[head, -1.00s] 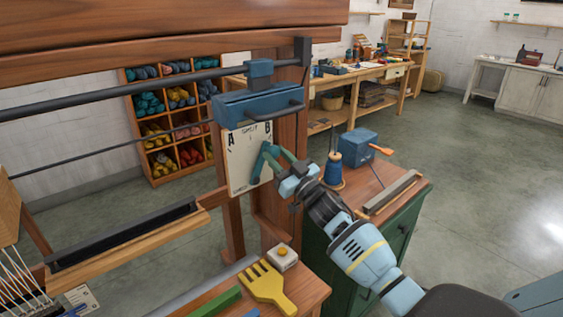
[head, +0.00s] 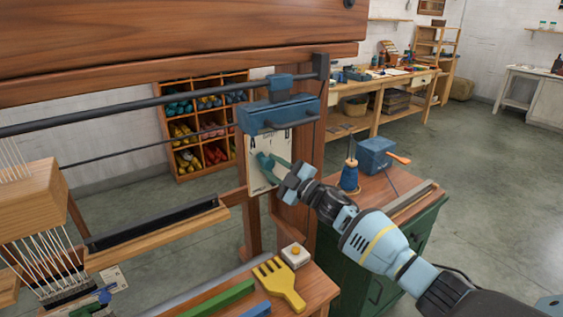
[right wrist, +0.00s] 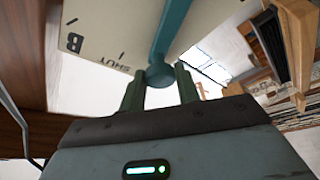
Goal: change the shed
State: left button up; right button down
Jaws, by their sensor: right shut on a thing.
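A pale card-like panel (head: 256,183) with dark marks hangs on the loom's right post, below a blue housing (head: 278,115). In the right wrist view the panel (right wrist: 105,25) shows a letter B and a printed word upside down. A teal lever (right wrist: 170,30) with a round knob (right wrist: 160,76) lies across it. My right gripper (right wrist: 159,88) is shut on the knob, with a green finger on each side. In the head view the lever (head: 265,161) is small and partly hidden by my right gripper (head: 276,166). My left gripper is not in view.
The loom's wooden beam (head: 170,35) crosses above, and white warp threads (head: 50,255) hang at left. A yellow comb (head: 280,284) and a white button box (head: 295,255) sit on the bench below. A green cabinet (head: 365,265) carries a blue spool (head: 349,177).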

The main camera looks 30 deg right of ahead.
jog(key=shift+a+f+n+g, duration=0.2)
jog(key=shift+a+n+g, duration=0.3)
jog(key=shift+n, duration=0.5)
jog(key=shift+a, duration=0.1)
jog(key=c, duration=1)
grip_release()
jog(key=shift+c, duration=0.2)
jog(key=shift+s+f, duration=0.1)
jog(key=v, duration=0.7)
jog(key=shift+s, duration=0.3)
jog(key=shift+f, duration=0.1)
